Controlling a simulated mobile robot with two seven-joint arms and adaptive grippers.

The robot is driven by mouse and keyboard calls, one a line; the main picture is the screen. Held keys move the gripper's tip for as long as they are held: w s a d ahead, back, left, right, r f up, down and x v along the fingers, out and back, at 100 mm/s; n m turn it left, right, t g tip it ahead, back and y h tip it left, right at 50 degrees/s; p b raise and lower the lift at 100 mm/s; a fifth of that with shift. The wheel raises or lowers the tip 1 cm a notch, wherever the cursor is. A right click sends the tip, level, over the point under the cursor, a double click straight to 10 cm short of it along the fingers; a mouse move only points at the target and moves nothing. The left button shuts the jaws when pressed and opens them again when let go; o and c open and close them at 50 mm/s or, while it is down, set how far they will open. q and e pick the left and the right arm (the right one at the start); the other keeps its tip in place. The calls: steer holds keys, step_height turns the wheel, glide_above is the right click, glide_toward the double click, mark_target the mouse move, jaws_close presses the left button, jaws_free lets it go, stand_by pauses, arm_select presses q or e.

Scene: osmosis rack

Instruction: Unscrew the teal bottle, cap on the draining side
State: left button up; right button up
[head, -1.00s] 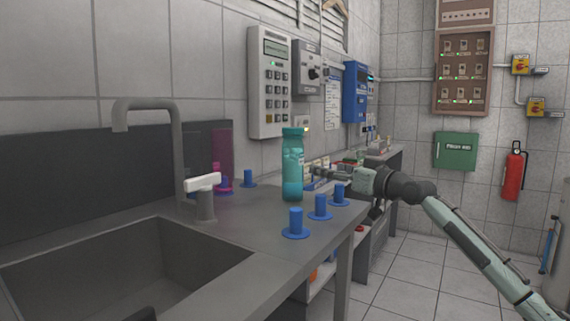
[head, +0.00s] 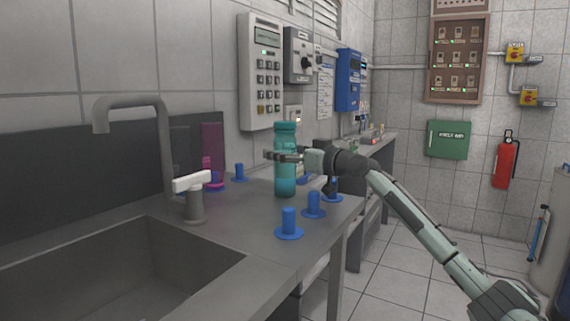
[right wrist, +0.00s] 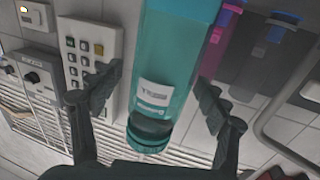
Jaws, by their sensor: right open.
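The teal bottle (head: 285,180) stands upright on the steel counter, right of the sink. Its teal cap (head: 285,127) is on its top. My right gripper (head: 275,155) is at the bottle's upper body, below the cap, with a finger across its front. In the right wrist view the bottle (right wrist: 175,60) lies between the two spread fingers of my right gripper (right wrist: 155,88), cap end (right wrist: 150,138) toward the bottom of the picture. The fingers look apart from the bottle there. My left gripper is not in view.
Several blue pegs (head: 289,222) stand on the counter around the bottle. A purple bottle-like thing (head: 212,150) stands by the dark backsplash. The sink (head: 110,270), grey faucet (head: 163,140) and white-handled tap (head: 193,184) are to the left. A keypad box (head: 262,75) hangs behind.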

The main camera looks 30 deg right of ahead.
mark_target(292, 136)
steer(key=c, duration=1.4)
steer(key=shift+r, duration=0.15)
step_height(292, 136, up, 4)
steer(key=shift+r, duration=0.1)
steer(key=a+r, duration=0.2)
steer(key=a, duration=0.2)
steer(key=a+r, duration=0.2)
steer(key=a, duration=0.1)
steer(key=a+r, duration=0.2)
steer(key=a, duration=0.2)
steer(key=shift+s+a+r, duration=0.2)
steer(key=shift+a+r, duration=0.1)
steer(key=shift+a, duration=0.05)
